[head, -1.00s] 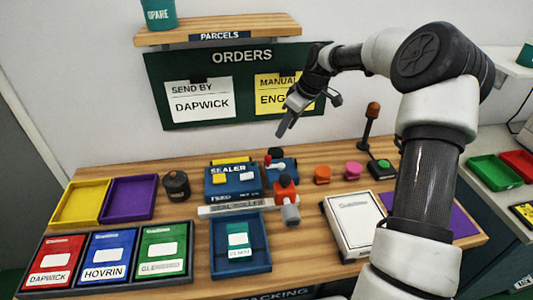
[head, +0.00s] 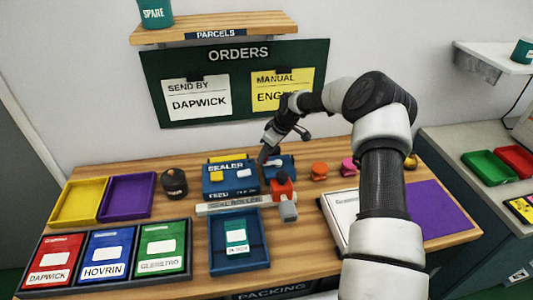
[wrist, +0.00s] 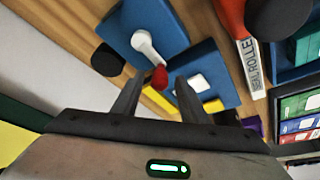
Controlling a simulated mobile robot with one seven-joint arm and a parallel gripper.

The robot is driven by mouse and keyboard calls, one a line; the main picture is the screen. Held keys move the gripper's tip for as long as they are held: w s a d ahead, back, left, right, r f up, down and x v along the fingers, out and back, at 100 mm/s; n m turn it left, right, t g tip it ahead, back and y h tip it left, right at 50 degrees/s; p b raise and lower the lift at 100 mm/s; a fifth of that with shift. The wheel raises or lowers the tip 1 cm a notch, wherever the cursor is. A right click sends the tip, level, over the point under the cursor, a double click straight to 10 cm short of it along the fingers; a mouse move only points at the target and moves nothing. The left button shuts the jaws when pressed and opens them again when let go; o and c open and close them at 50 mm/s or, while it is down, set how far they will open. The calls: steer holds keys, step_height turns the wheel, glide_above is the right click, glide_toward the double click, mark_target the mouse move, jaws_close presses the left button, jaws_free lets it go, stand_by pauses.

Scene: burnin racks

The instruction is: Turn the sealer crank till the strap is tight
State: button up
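The blue sealer (head: 230,194) stands on the wooden bench. Its crank block (head: 287,173) is at its right. In the wrist view the crank is a white arm (wrist: 146,44) ending in a red knob (wrist: 159,77). My gripper (wrist: 158,83) is open, with the red knob showing between its fingertips; I cannot tell whether they touch it. In the head view my gripper (head: 263,158) is just over the crank and hides part of it. The strap cannot be made out.
The seal roller (head: 235,205) with its red handle lies in front of the sealer. A blue tray (head: 218,262) holding a green packet is nearer. Orange (head: 319,171) and pink (head: 348,166) buttons stand right of the crank. A dark round pot (head: 174,184) stands left.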

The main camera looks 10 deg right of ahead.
steer(key=shift+f, duration=0.15)
steer(key=shift+c, duration=0.5)
jaws_close()
steer(key=shift+w, duration=0.1)
